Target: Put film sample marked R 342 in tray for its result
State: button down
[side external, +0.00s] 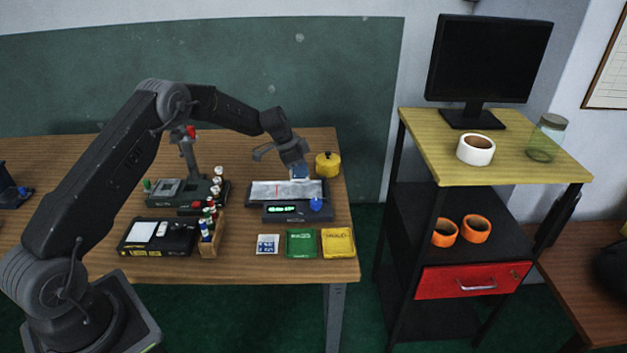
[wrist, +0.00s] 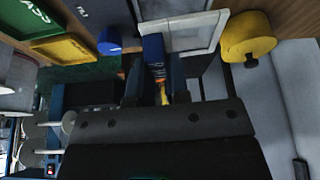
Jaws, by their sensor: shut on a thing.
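My gripper (side external: 299,171) is over the right part of the bench device (side external: 283,213), shut on a small blue item (side external: 300,172). In the wrist view the blue item (wrist: 153,47) sits between the fingers (wrist: 156,84), with a bit of orange and yellow below it. I cannot read any mark on it, so I cannot tell if it is R 342. A green tray (side external: 301,244) and a yellow tray (side external: 338,243) lie side by side at the bench's front right.
A pale sheet with a red mark (side external: 277,191) lies on the device, beside a blue knob (side external: 316,203). A small white-and-blue card (side external: 268,244) lies left of the green tray. A rack of capped vials (side external: 210,242) stands further left.

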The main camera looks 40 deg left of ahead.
jog(key=s+a+r, duration=0.4)
jog(key=a, duration=0.2)
jog(key=shift+m, duration=0.4)
jog(key=s+d+f, duration=0.2)
jog(key=s+d, duration=0.1)
jog(key=d, duration=0.4)
jog(key=s+d+f, duration=0.2)
jog(key=s+d, duration=0.2)
jog(key=d, duration=0.3)
jog(key=s+d+f, duration=0.1)
jog(key=s+d, duration=0.2)
jog(key=d, duration=0.4)
jog(key=shift+s+f, duration=0.2)
jog(key=shift+f, duration=0.2)
jog(key=shift+a+f, duration=0.1)
jog(key=shift+f, duration=2.35)
jog(key=shift+f, duration=0.2)
jog(key=shift+c, duration=2.3)
grip_release()
